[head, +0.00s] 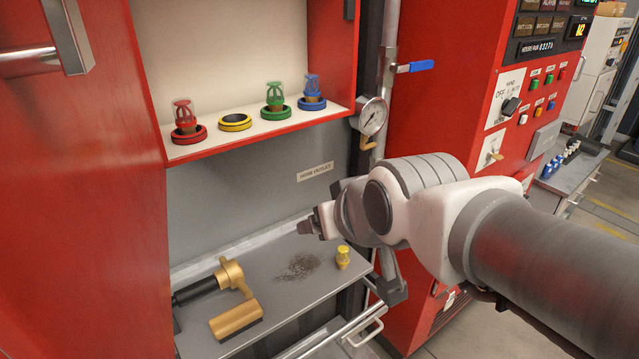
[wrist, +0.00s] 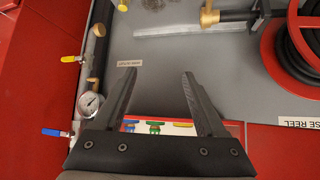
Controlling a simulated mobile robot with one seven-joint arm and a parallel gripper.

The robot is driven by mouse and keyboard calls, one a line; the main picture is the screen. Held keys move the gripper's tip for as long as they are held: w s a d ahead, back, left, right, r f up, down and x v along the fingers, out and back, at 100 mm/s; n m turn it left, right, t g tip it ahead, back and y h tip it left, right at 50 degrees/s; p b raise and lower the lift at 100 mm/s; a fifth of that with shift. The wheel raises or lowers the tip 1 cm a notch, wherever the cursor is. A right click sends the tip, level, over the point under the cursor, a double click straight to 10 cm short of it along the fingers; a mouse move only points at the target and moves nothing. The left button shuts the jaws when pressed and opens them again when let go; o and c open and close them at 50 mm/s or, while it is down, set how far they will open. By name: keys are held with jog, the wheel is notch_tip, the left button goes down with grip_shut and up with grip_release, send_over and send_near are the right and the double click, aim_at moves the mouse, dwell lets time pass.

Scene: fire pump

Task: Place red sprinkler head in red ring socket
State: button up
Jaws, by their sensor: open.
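The red sprinkler head (head: 183,112) stands upright in the red ring socket (head: 188,136) at the left end of the upper white shelf in the head view. It looks seated there, with nothing holding it. My gripper (head: 308,228) is below and to the right of that shelf, above the lower grey shelf. In the wrist view my gripper (wrist: 159,73) has its two fingers spread apart with nothing between them. The upper shelf's edge and coloured rings show behind the fingers there, and the red one is largely hidden.
Right of it are an empty yellow ring (head: 235,122), a green head (head: 275,96) and a blue head (head: 312,88) in their rings. A yellow piece (head: 342,257) and a brass nozzle (head: 233,276) lie on the lower shelf. A gauge (head: 371,117) and pipe stand right.

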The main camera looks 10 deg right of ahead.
jog(key=s+d+f+m+g+h, duration=0.1)
jog(key=s+d+f+g, duration=0.2)
jog(key=s, duration=0.6)
jog(key=shift+d+f+m+g+h, duration=0.15)
jog(key=shift+d+m+g+h, duration=0.2)
jog(key=shift+d, duration=0.7)
